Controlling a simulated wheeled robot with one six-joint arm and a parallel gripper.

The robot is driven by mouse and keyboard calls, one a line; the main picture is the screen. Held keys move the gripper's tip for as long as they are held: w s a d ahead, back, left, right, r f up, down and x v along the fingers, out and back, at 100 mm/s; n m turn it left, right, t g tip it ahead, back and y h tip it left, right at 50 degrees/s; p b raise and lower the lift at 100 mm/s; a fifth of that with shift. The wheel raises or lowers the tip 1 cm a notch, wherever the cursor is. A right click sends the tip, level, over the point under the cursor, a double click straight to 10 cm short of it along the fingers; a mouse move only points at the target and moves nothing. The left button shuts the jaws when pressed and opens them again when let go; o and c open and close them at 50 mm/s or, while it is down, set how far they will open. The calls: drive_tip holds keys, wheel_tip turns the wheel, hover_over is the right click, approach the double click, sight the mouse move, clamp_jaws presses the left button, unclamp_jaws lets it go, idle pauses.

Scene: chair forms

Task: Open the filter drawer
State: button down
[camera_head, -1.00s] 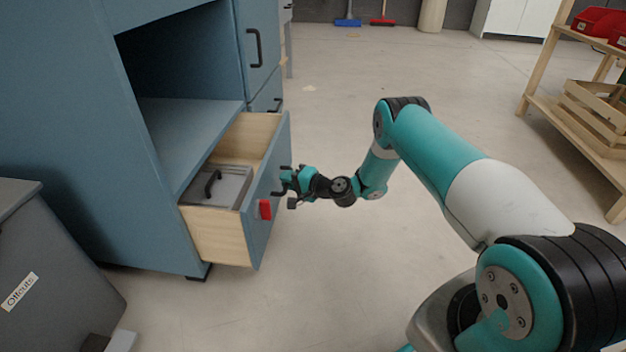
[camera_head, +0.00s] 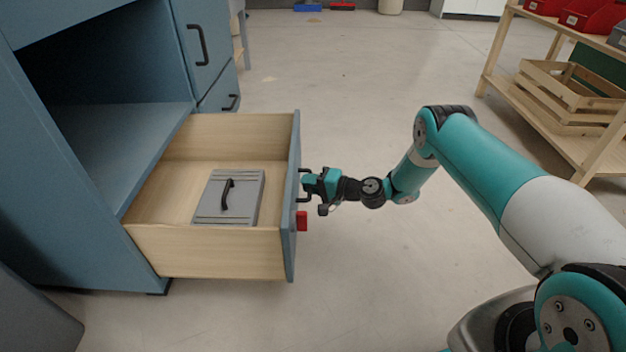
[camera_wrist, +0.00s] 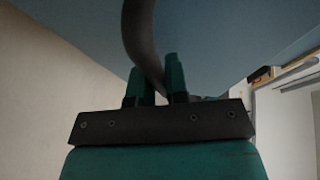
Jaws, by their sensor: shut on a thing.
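The drawer (camera_head: 210,250) stands well out from the blue cabinet (camera_head: 90,215), and its pale wooden inside shows. Its blue front (camera_head: 293,250) faces right, with a dark bar handle and a red tag (camera_head: 302,221). A grey lidded box (camera_head: 245,200) with a black handle lies inside. My gripper (camera_head: 307,186) is shut on the drawer's dark handle, at the outer side of the front. In the wrist view the dark curved handle (camera_wrist: 140,40) runs between the two fingers of my gripper (camera_wrist: 156,82).
A wooden shelf (camera_head: 510,90) with red bins and a slatted crate (camera_head: 565,95) stands at the right. A dark grey bin (camera_head: 35,315) is at the lower left. The floor (camera_head: 370,90) between cabinet and shelf is clear.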

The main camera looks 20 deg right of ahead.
drive_tip(key=shift+s, duration=0.1)
drive_tip(key=c, duration=1.4)
unclamp_jaws()
drive_tip(key=shift+a, duration=0.1)
drive_tip(key=p+v, duration=0.8)
drive_tip(key=v, duration=0.9)
drive_tip(key=shift+d, duration=0.3)
